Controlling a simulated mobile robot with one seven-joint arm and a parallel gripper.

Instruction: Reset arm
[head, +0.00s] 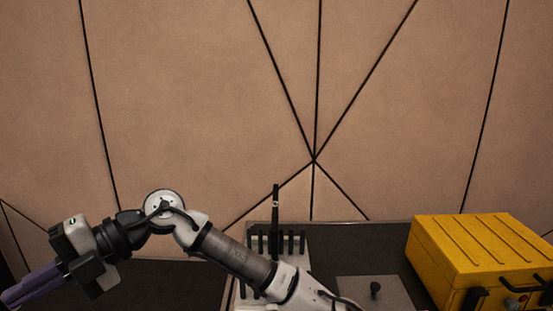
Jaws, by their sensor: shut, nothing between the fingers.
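My gripper (12,297) is at the lower left of the head view, at the end of my bent arm. Its long purple fingers point down and to the left and lie together. Nothing shows between them. The fingertips are close to the left picture edge. My arm reaches up from the bottom middle, bends at a round joint, then slopes down to the left.
A dark surface (350,250) runs along the tan wall (400,120) with black lines. A yellow case (460,255) stands at the right. A white rack (291,242) with black upright pieces is partly behind my arm. A grey plate (350,290) with a black knob lies between them.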

